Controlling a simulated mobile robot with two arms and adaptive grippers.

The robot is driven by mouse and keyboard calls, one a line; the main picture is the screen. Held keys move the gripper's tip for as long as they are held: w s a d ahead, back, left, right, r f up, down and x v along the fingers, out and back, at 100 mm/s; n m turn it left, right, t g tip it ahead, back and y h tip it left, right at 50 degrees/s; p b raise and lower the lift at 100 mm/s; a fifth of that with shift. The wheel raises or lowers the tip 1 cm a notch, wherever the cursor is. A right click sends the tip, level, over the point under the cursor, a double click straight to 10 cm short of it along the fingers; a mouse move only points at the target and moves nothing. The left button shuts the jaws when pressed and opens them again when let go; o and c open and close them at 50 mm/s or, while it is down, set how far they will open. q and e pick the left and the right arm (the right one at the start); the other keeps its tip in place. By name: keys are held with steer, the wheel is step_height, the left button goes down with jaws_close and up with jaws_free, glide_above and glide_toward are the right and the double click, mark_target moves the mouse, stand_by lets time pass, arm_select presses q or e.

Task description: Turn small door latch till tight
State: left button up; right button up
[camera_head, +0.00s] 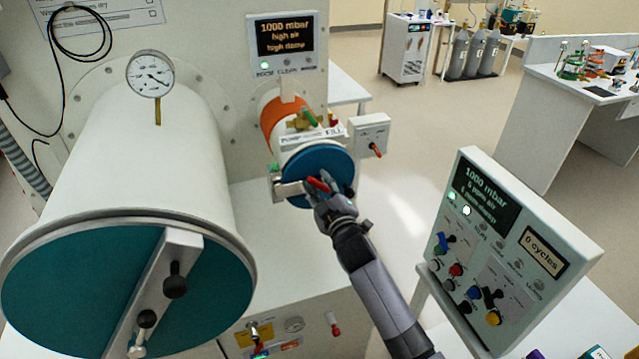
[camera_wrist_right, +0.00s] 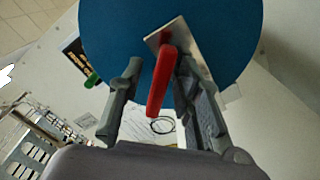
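The small door is a blue round lid (camera_head: 325,160) on the end of the small white tube with an orange band. Its latch is a metal bar (camera_head: 290,188) with a red handle (camera_head: 318,184). In the right wrist view the red handle (camera_wrist_right: 160,82) slants between the fingers, in front of the blue lid (camera_wrist_right: 220,25) and metal plate (camera_wrist_right: 190,50). My right gripper (camera_head: 324,188) is at the handle; in the wrist view its fingers (camera_wrist_right: 158,72) stand apart, with a gap on the left and the right finger close to the handle. Contact is unclear. My left gripper is not in view.
A large chamber with a teal door (camera_head: 75,290) and clamp bar stands at left. A control panel (camera_head: 500,250) stands at right of my right arm. A small switch box (camera_head: 370,135) sits beside the small tube. Open floor lies behind.

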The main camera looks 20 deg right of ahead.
steer(key=shift+c, duration=0.4)
jaws_close()
